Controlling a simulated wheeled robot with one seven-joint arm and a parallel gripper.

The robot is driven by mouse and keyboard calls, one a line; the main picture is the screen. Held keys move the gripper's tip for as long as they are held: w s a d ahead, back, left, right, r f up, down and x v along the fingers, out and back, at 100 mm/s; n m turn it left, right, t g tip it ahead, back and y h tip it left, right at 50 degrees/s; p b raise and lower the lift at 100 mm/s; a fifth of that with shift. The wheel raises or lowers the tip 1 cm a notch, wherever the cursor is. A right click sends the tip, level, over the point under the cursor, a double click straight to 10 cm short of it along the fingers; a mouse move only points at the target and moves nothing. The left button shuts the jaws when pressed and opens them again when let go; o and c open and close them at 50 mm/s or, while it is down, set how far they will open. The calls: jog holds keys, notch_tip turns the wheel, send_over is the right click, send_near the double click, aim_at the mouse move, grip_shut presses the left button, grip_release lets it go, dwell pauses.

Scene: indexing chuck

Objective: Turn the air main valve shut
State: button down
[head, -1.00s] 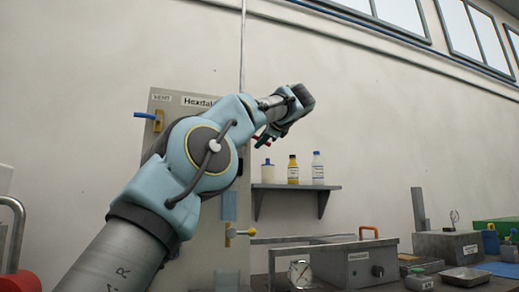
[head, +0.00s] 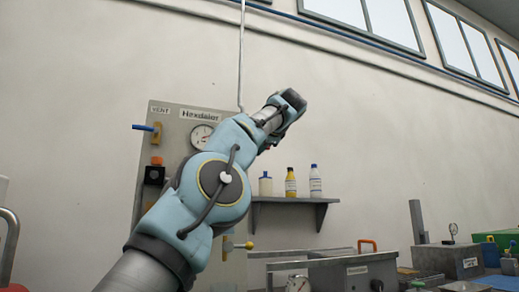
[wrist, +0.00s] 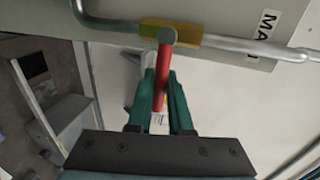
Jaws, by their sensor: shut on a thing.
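The air main valve shows in the wrist view as a brass body (wrist: 185,33) on a grey pipe, with a red lever handle (wrist: 163,72). A label beside it reads "MA", its end out of sight. In the wrist view the red handle stands roughly across the pipe's line. My gripper (wrist: 161,88) has its green fingers on either side of the handle, shut on it. In the head view my arm hides most of the gripper and the valve.
A shelf (head: 290,201) with bottles is right of the arm. A grey box (head: 353,272) and other bench items stand lower right.

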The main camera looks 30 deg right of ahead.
jog(key=c, duration=0.8)
grip_release()
jog(key=shift+c, duration=0.2)
jog(key=shift+s, duration=0.1)
jog(key=b+v, duration=0.3)
jog(key=v, duration=0.7)
jog(key=shift+s, duration=0.3)
jog(key=shift+a, duration=0.1)
